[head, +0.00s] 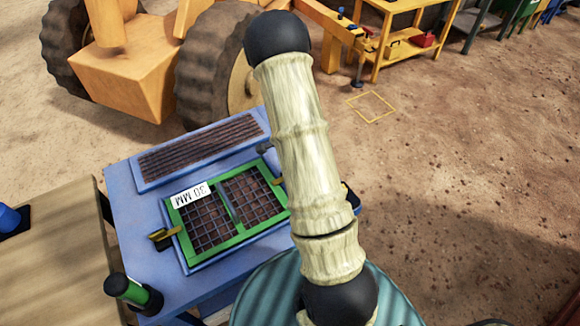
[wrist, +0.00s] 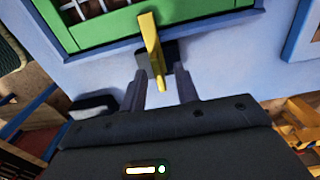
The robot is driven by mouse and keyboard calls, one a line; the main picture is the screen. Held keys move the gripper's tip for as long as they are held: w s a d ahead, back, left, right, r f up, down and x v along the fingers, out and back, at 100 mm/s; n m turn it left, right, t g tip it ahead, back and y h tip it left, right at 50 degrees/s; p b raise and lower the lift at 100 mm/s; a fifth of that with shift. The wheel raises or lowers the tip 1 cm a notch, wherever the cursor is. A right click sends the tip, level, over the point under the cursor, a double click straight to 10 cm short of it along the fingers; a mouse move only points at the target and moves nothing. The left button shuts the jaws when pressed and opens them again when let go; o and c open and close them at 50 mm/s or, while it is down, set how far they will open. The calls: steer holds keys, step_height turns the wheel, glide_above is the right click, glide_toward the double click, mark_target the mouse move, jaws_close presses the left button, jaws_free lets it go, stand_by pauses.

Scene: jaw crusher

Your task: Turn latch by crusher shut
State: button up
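A yellow latch (wrist: 152,42) on a dark mount shows in the wrist view, at the edge of a green screen frame (wrist: 100,32). One end of the latch reaches over the green edge, and the other points back toward my gripper (wrist: 160,72). My gripper is open, with one dark finger on each side of the latch; I cannot tell whether they touch it. In the head view, the green frame (head: 184,241) holds dark mesh marked 30 MM. A yellow latch (head: 277,181) shows at its right side, partly behind my arm. Another yellow latch (head: 163,235) is at its left.
The frame sits on a blue crusher body (head: 130,225), with a second dark grille (head: 200,147) behind it. A green and black cylinder (head: 130,290) stands at the front left. A wooden table (head: 55,250) is at the left. Open dirt ground lies to the right.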

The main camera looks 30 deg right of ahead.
steer(key=shift+r, duration=0.1)
step_height(320, 180, up, 17)
steer(key=shift+p, duration=0.4)
steer(key=shift+r, duration=0.1)
stand_by(0.4)
steer(key=s+a+r+n+t+p, duration=0.1)
steer(key=s+a+r+n, duration=0.2)
steer(key=s+a+n, duration=0.3)
steer(key=s+a+r+n+t+p, duration=0.1)
steer(key=s+a+r+n+p, duration=0.1)
steer(key=s+a+n, duration=0.4)
steer(key=a+n, duration=0.1)
steer(key=n, duration=0.4)
steer(key=shift+s+a+r+n+t, duration=0.3)
steer(key=shift+a+r+n, duration=0.1)
